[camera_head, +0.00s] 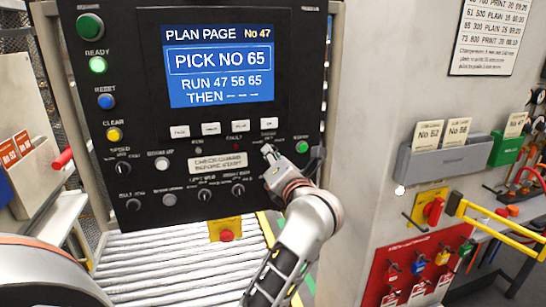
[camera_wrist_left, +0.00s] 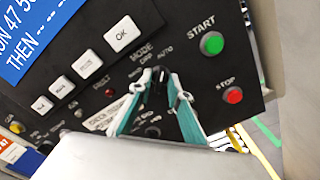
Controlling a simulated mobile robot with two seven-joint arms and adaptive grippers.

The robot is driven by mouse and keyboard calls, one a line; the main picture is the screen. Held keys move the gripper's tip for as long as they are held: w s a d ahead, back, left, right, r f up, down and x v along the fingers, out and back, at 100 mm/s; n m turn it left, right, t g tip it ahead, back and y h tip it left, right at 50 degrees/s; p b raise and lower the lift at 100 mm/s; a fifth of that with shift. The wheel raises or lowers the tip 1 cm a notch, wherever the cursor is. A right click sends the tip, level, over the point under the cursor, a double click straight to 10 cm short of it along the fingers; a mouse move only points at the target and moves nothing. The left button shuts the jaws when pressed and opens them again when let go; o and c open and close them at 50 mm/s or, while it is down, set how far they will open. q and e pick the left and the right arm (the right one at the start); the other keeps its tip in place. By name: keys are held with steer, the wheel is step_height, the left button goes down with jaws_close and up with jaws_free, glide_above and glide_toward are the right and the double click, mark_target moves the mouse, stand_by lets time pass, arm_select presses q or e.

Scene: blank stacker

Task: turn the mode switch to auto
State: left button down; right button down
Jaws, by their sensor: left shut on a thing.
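The mode switch (camera_wrist_left: 157,88) is a small black knob on the dark control panel (camera_head: 130,75), below the MODE label. In the left wrist view, an AUTO mark stands above and to the right of the knob. My left gripper (camera_wrist_left: 157,94) has its two teal-padded fingers shut on the knob, one on each side. In the head view, my left gripper (camera_head: 268,151) is at the lower right of the panel and covers the switch. The fingers hide part of the knob, so I cannot tell which way it points. My right gripper is not in view.
A green START button (camera_wrist_left: 212,43) and a red STOP button (camera_wrist_left: 232,95) sit just right of the switch. A white OK key (camera_wrist_left: 122,34) is at upper left. Below the panel are a roller conveyor (camera_head: 170,270) and a yellow box with a red button (camera_head: 226,235).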

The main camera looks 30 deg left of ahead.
arm_select(q)
steer(key=c, duration=2.2)
jaws_free()
